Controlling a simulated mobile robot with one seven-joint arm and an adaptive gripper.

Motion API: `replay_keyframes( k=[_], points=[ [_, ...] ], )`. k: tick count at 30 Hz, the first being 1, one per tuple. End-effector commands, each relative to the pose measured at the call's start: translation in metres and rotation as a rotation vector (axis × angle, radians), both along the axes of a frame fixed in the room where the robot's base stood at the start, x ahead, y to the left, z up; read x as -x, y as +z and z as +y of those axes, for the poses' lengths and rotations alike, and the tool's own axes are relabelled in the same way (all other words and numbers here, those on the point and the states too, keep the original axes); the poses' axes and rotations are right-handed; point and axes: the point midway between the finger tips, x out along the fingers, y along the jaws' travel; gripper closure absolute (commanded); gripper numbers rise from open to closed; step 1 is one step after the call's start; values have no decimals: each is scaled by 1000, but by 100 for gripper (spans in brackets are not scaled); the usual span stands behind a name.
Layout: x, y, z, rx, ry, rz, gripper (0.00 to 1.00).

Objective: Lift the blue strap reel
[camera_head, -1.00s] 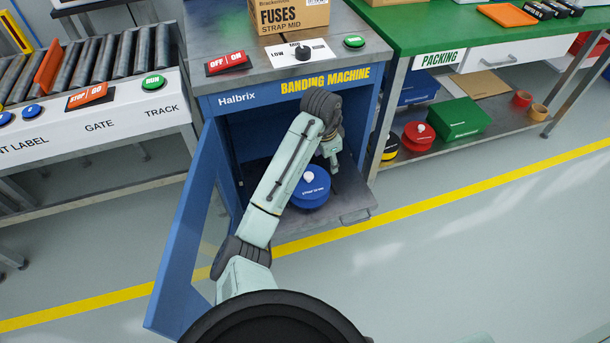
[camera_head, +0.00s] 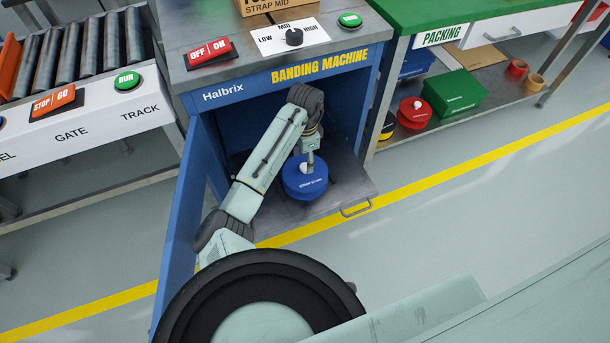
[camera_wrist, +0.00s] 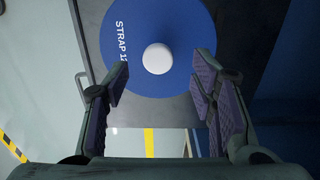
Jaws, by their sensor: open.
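The blue strap reel (camera_head: 304,180) lies flat on the pulled-out tray of the banding machine. It is a round blue disc with white lettering and a white knob (camera_wrist: 158,58) at its centre. In the wrist view the reel (camera_wrist: 185,25) fills the upper middle. My gripper (camera_wrist: 162,75) is open, with one finger on each side of the knob in the picture and a gap to it on both sides. In the head view my gripper (camera_head: 309,165) is just over the reel's knob and partly hides it. I cannot tell the exact height between fingertips and knob.
The banding machine's blue door (camera_head: 185,230) stands open at the left of the cavity. The tray (camera_head: 345,190) has a handle at its front right. A packing bench (camera_head: 520,50) with a red reel (camera_head: 413,115) and a green box (camera_head: 455,92) stands at the right.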

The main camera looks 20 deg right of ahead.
Motion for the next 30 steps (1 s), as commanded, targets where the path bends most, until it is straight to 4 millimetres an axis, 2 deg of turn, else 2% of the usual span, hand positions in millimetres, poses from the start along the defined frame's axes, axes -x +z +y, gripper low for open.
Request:
replay_keyframes(
  k=[8,17,30],
  points=[
    [3,-39,2,-1,1,1,49],
    [3,-45,1,0,0,-1,49],
    [3,-45,1,0,0,-1,78]
  ],
)
